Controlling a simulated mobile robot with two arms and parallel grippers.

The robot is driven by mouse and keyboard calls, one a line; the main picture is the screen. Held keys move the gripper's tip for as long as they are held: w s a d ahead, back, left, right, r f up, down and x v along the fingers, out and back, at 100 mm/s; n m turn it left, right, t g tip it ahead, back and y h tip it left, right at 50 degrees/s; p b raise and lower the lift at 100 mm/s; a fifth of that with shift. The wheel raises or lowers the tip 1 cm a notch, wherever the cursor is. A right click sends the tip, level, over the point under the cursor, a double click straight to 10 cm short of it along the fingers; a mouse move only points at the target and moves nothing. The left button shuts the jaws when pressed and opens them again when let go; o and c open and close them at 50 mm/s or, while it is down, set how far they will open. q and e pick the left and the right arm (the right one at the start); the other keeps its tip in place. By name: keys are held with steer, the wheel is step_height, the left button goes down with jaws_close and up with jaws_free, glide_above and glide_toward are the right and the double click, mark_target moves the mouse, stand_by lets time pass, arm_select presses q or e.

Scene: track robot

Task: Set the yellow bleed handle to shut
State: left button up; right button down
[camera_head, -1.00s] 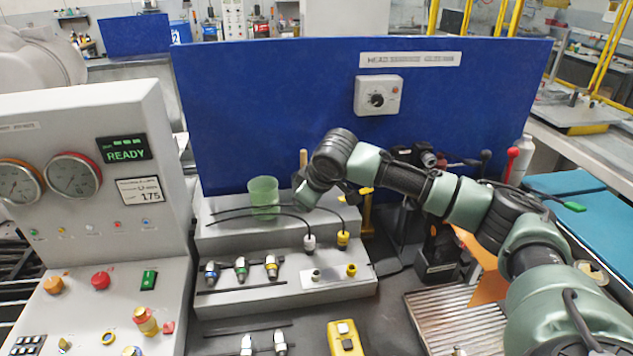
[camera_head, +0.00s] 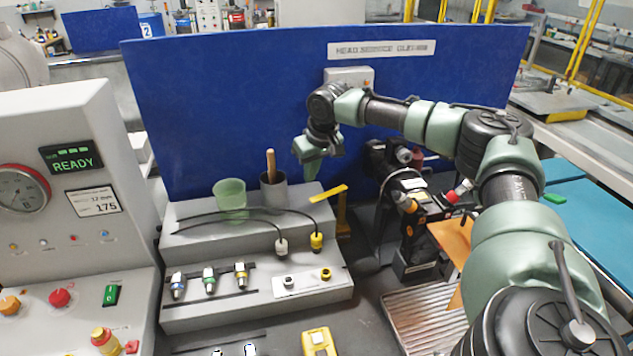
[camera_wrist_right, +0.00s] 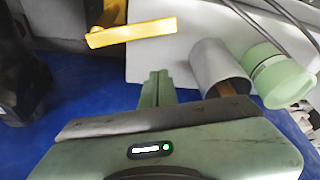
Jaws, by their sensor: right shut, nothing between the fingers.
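The yellow bleed handle (camera_head: 328,194) is a flat bar at the right end of the grey stepped bench. It points left and slightly down from near the top of a yellow upright (camera_head: 342,217). In the right wrist view the handle (camera_wrist_right: 145,30) lies across the upper middle. My right gripper (camera_head: 308,172) is shut and empty, pointing down above and left of the handle, apart from it. Its closed fingers (camera_wrist_right: 157,90) show below the handle in the wrist view. My left gripper is not in view.
A grey cup with a wooden stick (camera_head: 273,192) and a green cup (camera_head: 231,201) stand left of the gripper. Two cables end at plugs on the bench. A blue panel (camera_head: 220,110) stands behind. Dark machinery (camera_head: 405,215) stands right of the handle.

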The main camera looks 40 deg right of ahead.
mark_target(329, 194)
steer(key=shift+x, duration=0.95)
steer(key=shift+s+p, duration=0.35)
steer(key=shift+p, duration=0.25)
steer(key=shift+s+a+p, duration=0.25)
steer(key=shift+s+p, duration=0.15)
steer(key=shift+s, duration=0.65)
steer(key=shift+s+f, duration=0.1)
steer(key=shift+s, duration=0.5)
steer(key=shift+w, duration=0.1)
steer(key=shift+w+a, duration=0.1)
